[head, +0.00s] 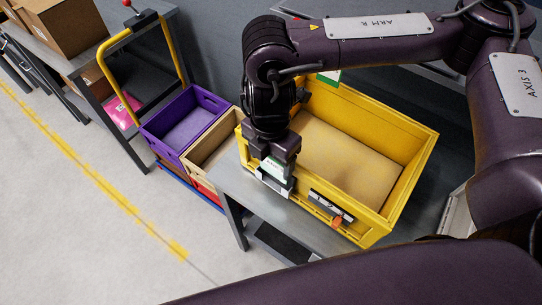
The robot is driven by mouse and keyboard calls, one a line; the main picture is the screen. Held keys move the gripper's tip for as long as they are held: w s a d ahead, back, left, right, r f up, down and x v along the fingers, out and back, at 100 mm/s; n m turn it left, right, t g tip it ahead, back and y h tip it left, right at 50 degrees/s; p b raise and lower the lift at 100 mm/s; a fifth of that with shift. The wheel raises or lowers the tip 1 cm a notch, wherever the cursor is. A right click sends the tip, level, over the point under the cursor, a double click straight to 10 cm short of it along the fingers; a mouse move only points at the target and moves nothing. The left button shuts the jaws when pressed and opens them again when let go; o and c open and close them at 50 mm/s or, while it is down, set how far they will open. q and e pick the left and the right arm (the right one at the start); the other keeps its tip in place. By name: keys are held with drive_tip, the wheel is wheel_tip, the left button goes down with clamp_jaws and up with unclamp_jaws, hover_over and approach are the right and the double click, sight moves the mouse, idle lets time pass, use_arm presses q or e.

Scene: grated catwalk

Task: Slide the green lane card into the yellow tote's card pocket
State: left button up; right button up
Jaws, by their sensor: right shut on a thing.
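The yellow tote (408,192) stands on a grey bench, with a tan surface inside it. My right gripper (274,181) points down at the tote's near left corner, outside its front wall. It is shut on the green lane card (275,168), a small white card with green on it, partly hidden by the fingers. A dark and white holder (331,205) with an orange piece (337,222) is on the tote's front wall, right of the gripper. I cannot tell whether this is the card pocket. The card is apart from this holder. My left gripper is not in view.
A purple tote (186,125) and a beige tote (209,150) stand left of the yellow tote. The grey bench (243,197) runs beneath the yellow tote. A cart with a yellow handle (101,58), a pink item (123,111) and cardboard boxes (66,22) are at upper left. The left floor is clear.

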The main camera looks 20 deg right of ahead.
sight(271, 169)
drive_tip(key=shift+f+b, duration=1.45)
drive_tip(key=shift+f, duration=0.75)
drive_tip(key=o, duration=1.1)
drive_tip(key=shift+o, duration=0.4)
wheel_tip(271, 169, up, 8)
drive_tip(key=p, duration=0.8)
